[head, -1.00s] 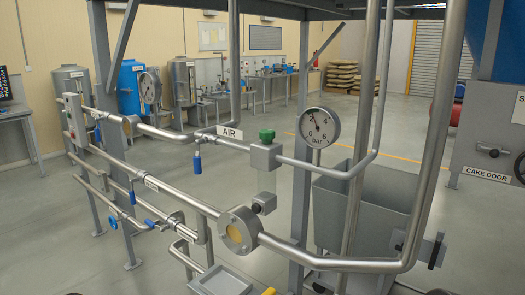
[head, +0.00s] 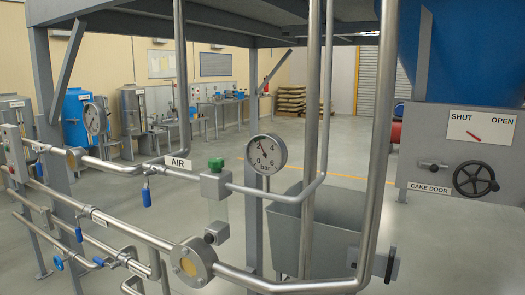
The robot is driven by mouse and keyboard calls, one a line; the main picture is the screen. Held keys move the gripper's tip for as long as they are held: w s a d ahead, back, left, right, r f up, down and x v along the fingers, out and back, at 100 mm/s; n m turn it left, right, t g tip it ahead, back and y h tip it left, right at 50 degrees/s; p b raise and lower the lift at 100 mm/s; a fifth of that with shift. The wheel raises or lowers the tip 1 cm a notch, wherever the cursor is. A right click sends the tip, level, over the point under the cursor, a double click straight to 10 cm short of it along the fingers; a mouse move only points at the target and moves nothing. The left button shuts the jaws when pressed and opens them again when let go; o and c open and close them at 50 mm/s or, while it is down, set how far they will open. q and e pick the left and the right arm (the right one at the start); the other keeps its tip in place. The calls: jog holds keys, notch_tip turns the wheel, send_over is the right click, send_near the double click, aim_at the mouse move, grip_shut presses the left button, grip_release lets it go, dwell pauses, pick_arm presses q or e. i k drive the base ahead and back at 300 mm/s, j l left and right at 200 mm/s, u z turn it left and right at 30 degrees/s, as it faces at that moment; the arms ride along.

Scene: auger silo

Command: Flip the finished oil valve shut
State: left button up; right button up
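Several blue-handled valves sit on the steel pipes at the left of the head view. One blue lever (head: 147,197) hangs down below the AIR pipe. Another blue lever (head: 79,233) hangs down on the middle pipe, near a small label (head: 85,212). A third blue lever (head: 98,261) lies tilted on a lower pipe, near another small label (head: 135,267). A small blue handwheel (head: 58,263) sits further left. The small labels are too small to read, so I cannot tell which valve is the finished oil one. Neither of my grippers is in view.
A round sight glass (head: 193,262) and a bar gauge (head: 266,154) are on the pipework. A grey hopper bin (head: 330,230) stands behind the pipes. A cake door panel (head: 440,150) with a black handwheel (head: 475,179) is at right. Open floor lies beyond.

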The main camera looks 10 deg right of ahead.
aim_at(96, 260)
jog(key=z, duration=0.45)
jog(key=i+j+z, duration=0.25)
jog(key=j, duration=0.25)
jog(key=j+z, duration=0.3)
jog(key=j, duration=0.15)
jog(key=i+j+z, duration=0.1)
jog(key=j+z, duration=0.15)
jog(key=j, duration=0.3)
jog(key=i+j, duration=0.1)
jog(key=j, duration=0.95)
jog(key=j+z, duration=0.1)
jog(key=j, duration=1)
jog(key=i, duration=0.05)
